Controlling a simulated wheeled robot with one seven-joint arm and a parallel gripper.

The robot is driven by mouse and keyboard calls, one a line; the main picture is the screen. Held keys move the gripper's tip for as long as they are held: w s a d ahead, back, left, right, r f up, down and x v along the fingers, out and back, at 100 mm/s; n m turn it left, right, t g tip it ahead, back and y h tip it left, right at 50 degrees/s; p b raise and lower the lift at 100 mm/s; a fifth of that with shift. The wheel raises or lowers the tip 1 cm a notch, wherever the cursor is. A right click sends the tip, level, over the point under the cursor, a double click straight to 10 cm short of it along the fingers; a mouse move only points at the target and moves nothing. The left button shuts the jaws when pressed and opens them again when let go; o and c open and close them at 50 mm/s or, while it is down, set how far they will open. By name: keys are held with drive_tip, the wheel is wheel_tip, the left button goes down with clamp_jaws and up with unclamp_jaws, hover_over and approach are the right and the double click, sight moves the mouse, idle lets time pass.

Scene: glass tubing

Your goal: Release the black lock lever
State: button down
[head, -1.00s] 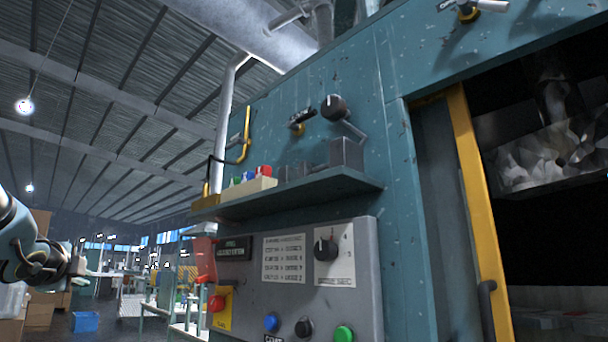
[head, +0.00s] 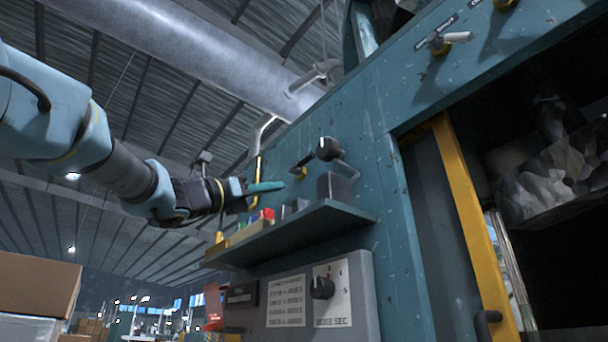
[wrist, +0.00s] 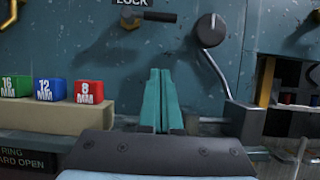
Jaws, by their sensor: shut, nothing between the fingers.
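The black lock lever (head: 305,160) sits on a brass pivot on the teal machine panel, above the shelf. In the wrist view the lever (wrist: 158,16) lies roughly level under a LOCK label, at the top of the picture. My gripper (head: 282,185) reaches in from the left above the shelf, with teal fingers pressed together and empty. In the wrist view the gripper (wrist: 160,72) points toward the panel, with its fingertips below the lever in the picture. A gap shows between fingertips and lever there; the depth between them is hard to tell.
A round black knob with a grey crank arm (head: 328,149) is right of the lever. The shelf (head: 300,228) below carries a grey box (head: 335,186) and coloured size blocks (wrist: 46,89). A yellow pipe (wrist: 12,14) is at left.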

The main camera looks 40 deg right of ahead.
sight(304, 164)
drive_tip(key=p+x, duration=0.2)
drive_tip(key=x, duration=0.1)
drive_tip(key=r+p+x, duration=0.1)
drive_tip(key=p+x, duration=0.2)
drive_tip(key=x, duration=0.1)
drive_tip(key=a+r+p+x, duration=0.1)
drive_tip(key=p+x, duration=0.1)
drive_tip(key=x, duration=0.1)
drive_tip(key=shift+w+d+r, duration=0.15)
drive_tip(key=shift+d+r, duration=0.1)
drive_tip(key=shift+r, duration=0.05)
drive_tip(key=shift+a+r+p, duration=0.15)
drive_tip(key=shift+r+p, duration=0.45)
drive_tip(key=shift+p, duration=0.05)
drive_tip(key=shift+r+n, duration=0.15)
drive_tip(key=shift+n, duration=0.15)
drive_tip(key=shift+r+n+t, duration=0.1)
drive_tip(key=shift+n+t, duration=0.3)
drive_tip(key=shift+t, duration=0.2)
